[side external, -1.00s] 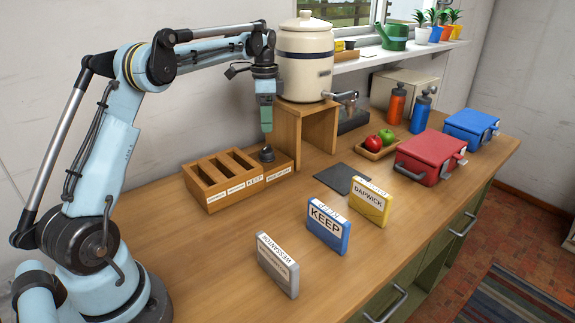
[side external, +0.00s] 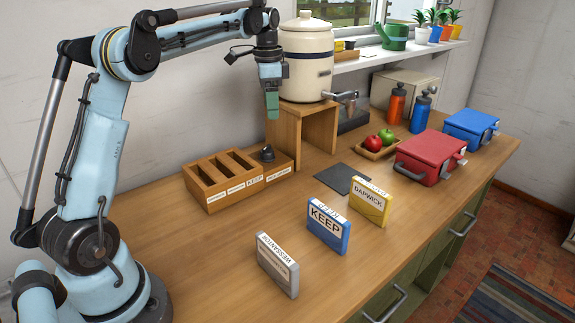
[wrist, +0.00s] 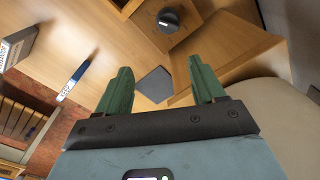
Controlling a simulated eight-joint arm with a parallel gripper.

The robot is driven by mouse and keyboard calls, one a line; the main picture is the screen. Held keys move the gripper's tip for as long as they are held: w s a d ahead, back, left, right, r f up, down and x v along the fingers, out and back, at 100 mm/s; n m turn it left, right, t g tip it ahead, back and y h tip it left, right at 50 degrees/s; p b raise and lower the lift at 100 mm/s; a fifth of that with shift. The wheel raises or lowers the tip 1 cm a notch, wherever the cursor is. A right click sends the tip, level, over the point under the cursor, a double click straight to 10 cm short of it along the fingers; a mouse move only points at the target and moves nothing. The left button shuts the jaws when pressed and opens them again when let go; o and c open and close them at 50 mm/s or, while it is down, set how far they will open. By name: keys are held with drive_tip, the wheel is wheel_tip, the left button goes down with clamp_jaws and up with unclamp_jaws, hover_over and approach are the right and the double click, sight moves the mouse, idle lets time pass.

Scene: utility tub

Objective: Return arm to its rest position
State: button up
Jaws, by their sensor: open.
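My gripper (side external: 272,106) hangs from my raised arm above the back of the counter, fingers pointing down, in front of the wooden stand under the cream crock. In the wrist view its two green fingers (wrist: 157,88) are apart with nothing between them. A dark round-based object with a knob (side external: 267,153) sits on the right-hand section of the wooden organizer, below and left of the fingers, apart from them. It also shows in the wrist view (wrist: 168,20).
The wooden organizer (side external: 222,190) has slots and labels. The wooden stand (side external: 318,140) with the cream crock (side external: 306,62) is close to my gripper. Grey, blue (side external: 328,226) and yellow labelled boxes stand at the front. Red and blue cases are at right. Counter space near my base is clear.

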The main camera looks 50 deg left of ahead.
drive_tip(key=s+d+n+t, duration=0.45)
drive_tip(key=s+d, duration=0.75)
drive_tip(key=d, duration=0.4)
drive_tip(key=s+d+f+n+t, duration=0.1)
drive_tip(key=s+d+f+t, duration=0.1)
drive_tip(key=s+f, duration=0.3)
drive_tip(key=shift+s+d+f, duration=0.15)
drive_tip(key=shift+d+f, duration=0.2)
drive_tip(key=shift+d, duration=0.4)
